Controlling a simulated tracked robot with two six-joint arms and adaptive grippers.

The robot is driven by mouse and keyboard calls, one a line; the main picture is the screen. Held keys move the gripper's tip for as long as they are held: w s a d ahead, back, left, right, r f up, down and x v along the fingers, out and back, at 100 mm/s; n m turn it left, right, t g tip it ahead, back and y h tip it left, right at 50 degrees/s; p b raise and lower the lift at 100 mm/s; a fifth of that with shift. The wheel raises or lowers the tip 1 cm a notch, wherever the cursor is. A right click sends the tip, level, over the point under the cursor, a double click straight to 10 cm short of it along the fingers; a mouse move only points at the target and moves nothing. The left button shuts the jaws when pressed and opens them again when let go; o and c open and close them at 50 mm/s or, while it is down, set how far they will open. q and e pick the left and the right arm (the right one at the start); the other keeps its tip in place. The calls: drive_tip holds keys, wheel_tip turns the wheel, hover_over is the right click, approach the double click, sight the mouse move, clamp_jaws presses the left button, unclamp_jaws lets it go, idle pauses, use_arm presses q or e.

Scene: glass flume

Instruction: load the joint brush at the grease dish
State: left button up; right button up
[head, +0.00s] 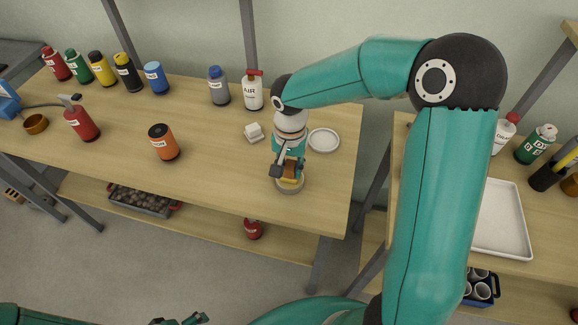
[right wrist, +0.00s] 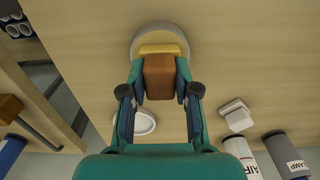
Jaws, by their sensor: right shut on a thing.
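My right gripper (head: 288,168) points down at the front right of the wooden bench. It is shut on the joint brush (head: 291,172), which has a brown block and yellow bristles. In the right wrist view the brush (right wrist: 159,76) sits between both fingers. Its bristles overlap a round, pale grey dish (right wrist: 165,29), likely the grease dish, which also shows in the head view (head: 289,187). I cannot tell whether bristles and dish touch; the brush hides part of the dish. Tips of my left gripper (head: 182,320) show at the bottom edge, too cut off to read.
A white plate (head: 324,140) and a small white block (head: 254,132) lie behind the gripper. An AIR bottle (head: 253,93) and a grey bottle (head: 218,87) stand further back. An orange can (head: 163,143) and a red bottle (head: 82,124) stand left. The bench's front edge is close.

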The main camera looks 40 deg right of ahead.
sight(290, 166)
drive_tip(key=shift+s, duration=0.1)
drive_tip(key=shift+r+p, duration=2.3)
drive_tip(key=shift+r, duration=1.2)
